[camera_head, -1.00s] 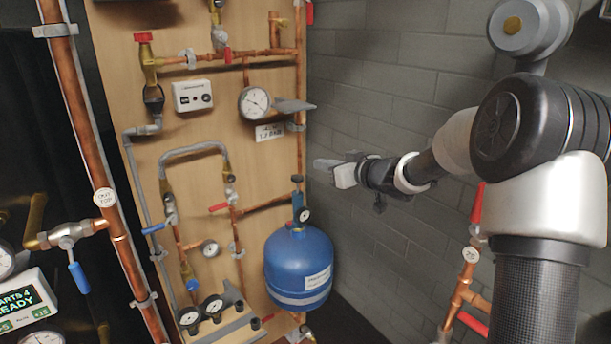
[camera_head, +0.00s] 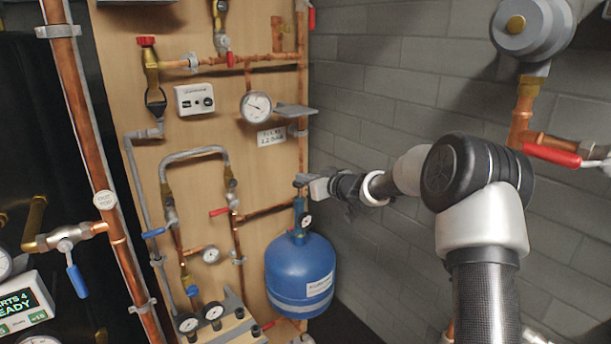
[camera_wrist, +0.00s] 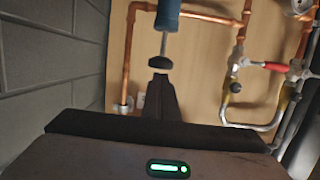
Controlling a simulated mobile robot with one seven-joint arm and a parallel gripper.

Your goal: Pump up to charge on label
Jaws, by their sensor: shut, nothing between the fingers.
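A blue tank (camera_head: 300,275) with a white label stands low against the wooden board. On its top is a blue hand pump (camera_head: 299,207) with a small gauge (camera_head: 305,221) and a dark handle (camera_head: 302,179). My gripper (camera_head: 308,186) is shut and empty, right beside the handle; contact is unclear. In the wrist view the pump's blue barrel (camera_wrist: 168,14), its bare rod and the black handle (camera_wrist: 160,63) lie just beyond my dark fingers (camera_wrist: 161,90). A dial gauge (camera_head: 257,107) hangs above, with a label (camera_head: 271,136) that seems to read 1.2 bar.
A grey shelf (camera_head: 294,110) juts out above my gripper. Copper pipes and a red-handled valve (camera_head: 219,212) are left of the pump. A grey block wall (camera_head: 400,80) is close on the right. Another red valve handle (camera_head: 552,155) sits at far right.

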